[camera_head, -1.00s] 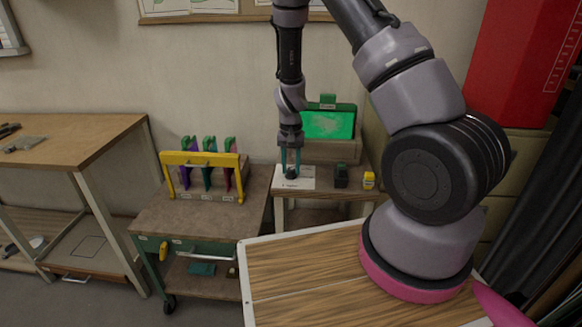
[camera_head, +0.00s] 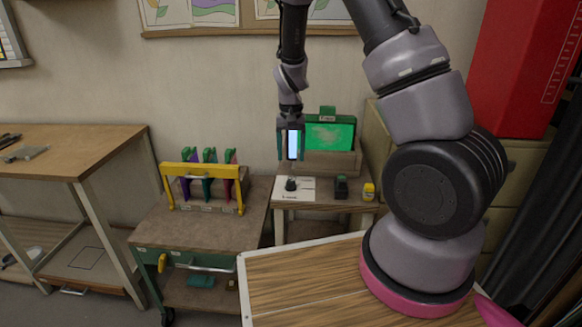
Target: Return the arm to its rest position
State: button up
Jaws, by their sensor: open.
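My gripper (camera_head: 291,156) hangs pointing down over the small side table (camera_head: 318,201). Its two fingers are apart. A bright pale strip shows between them; I cannot tell what it is. Below the fingertips, a small dark object (camera_head: 291,184) sits on a white sheet (camera_head: 305,189) on the table, apart from the gripper. My arm reaches up from its pink-ringed base and bends down to the gripper.
A green-screened device (camera_head: 330,136) stands just right of the gripper. A dark block (camera_head: 341,188) and a yellow bottle (camera_head: 368,192) stand on the table. Left is a cart (camera_head: 205,228) with a yellow rack (camera_head: 166,187) of colored panels. A red cabinet (camera_head: 520,65) stands right.

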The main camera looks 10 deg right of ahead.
jog(key=shift+r, duration=0.8)
jog(key=s+d+r+t+y, duration=0.1)
jog(key=s+r+t, duration=0.15)
jog(key=r, duration=0.75)
jog(key=s+d+r+t+y, duration=0.15)
jog(key=s+r, duration=0.25)
jog(key=r, duration=0.6)
jog(key=s+d+r+t, duration=0.3)
jog(key=s+r, duration=0.8)
jog(key=s, duration=0.5)
jog(key=shift+d+r+m, duration=0.25)
jog(key=shift+m, duration=0.05)
jog(key=shift+h, duration=0.25)
